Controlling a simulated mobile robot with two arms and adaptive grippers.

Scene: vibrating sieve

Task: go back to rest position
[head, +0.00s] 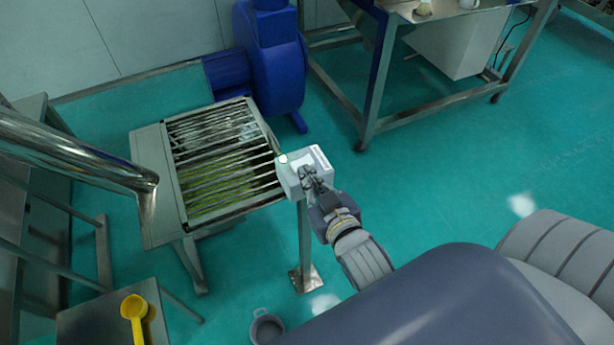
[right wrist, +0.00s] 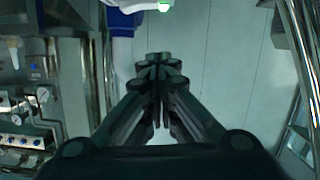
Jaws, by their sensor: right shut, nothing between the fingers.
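My right gripper (head: 309,178) is at the middle of the head view, its closed fingers overlapping the white control box (head: 318,157). I cannot tell whether they touch the box. The box stands on a metal post and has a round pale-green button (head: 283,159) on its left side. In the right wrist view the fingers (right wrist: 160,70) are together with nothing between them. A small green light (right wrist: 165,6) shows at that view's top edge. My left gripper is not in view.
The vibrating sieve (head: 151,165) with metal bars over green material stands left of the box. A blue machine (head: 270,60) is behind. A steel pipe (head: 70,150) enters from the left. A yellow scoop (head: 134,308) lies lower left. Green floor (head: 440,170) is open at right.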

